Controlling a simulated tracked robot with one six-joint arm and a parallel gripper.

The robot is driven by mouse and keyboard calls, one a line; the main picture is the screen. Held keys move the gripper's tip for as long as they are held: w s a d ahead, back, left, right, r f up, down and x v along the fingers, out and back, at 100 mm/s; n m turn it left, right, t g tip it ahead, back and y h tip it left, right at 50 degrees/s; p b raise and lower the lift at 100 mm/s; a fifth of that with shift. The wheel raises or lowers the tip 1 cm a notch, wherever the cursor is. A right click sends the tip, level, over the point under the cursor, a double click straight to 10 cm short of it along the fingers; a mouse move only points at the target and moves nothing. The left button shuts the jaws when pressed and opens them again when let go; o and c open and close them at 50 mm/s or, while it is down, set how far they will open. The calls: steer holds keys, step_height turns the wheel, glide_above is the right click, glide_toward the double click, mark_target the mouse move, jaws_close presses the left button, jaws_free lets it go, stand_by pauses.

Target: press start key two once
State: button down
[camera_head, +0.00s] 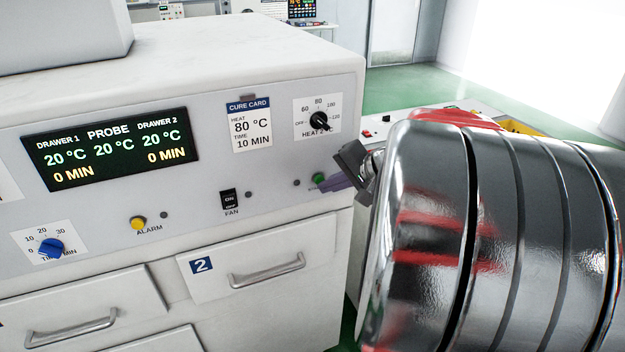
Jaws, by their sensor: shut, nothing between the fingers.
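A green key (318,178) sits at the right end of the front panel, below the heat knob. Its label is mostly hidden, so I cannot read whether it is start key two. My gripper (331,184) is shut and empty, its purplish tip at the green key's lower right. I cannot tell whether the tip touches the key. My large shiny arm link fills the right of the view and hides what lies behind it. Drawer 2 (215,285), with a blue number plate, is closed below the panel.
The display (110,148) reads 20 °C for both drawers and the probe, and 0 MIN twice. The fan switch (229,199), yellow alarm button (138,223), blue time knob (51,247) and black heat knob (320,121) are on the same panel. Green floor (390,85) shows behind.

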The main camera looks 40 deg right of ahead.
steer(key=shift+w+d, duration=0.1)
steer(key=shift+w, duration=0.3)
stand_by(0.8)
steer(key=shift+s, duration=0.1)
steer(key=shift+s+a, duration=0.25)
steer(key=shift+s, duration=0.5)
steer(key=shift+s+a, duration=0.25)
steer(key=shift+s, duration=0.55)
steer(key=shift+s+a, duration=0.2)
steer(key=shift+s, duration=0.6)
steer(key=shift+s+a, duration=0.25)
steer(key=shift+s, duration=0.55)
